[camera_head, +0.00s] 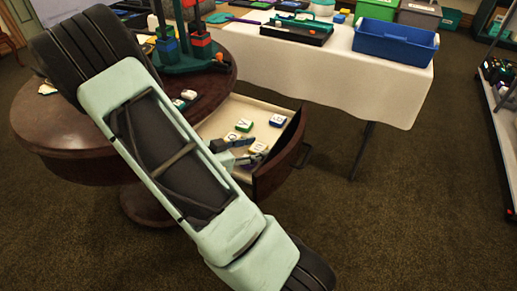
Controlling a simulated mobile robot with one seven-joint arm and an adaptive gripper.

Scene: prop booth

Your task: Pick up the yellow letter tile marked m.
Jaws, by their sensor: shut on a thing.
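Several letter tiles lie in the open drawer (212,127) of the round dark wooden table. A pale tile with a yellowish edge (258,148) is at my gripper (250,152), near the drawer's front. Its letter is too small to read, so I cannot confirm the m. My gripper is low in the drawer, shut on a tile there; the fingers partly hide the grasp. A green-edged tile (244,125) and a blue-edged tile (277,120) lie farther back, apart from the gripper. Another pale tile (232,137) lies just behind the fingers.
The drawer's dark front (280,157) stands close to the gripper on the right. More tiles (184,99) and a green stand with red and blue blocks (188,55) are on the round table (60,120). Behind is a white-clothed table (320,75) with a blue bin (395,45).

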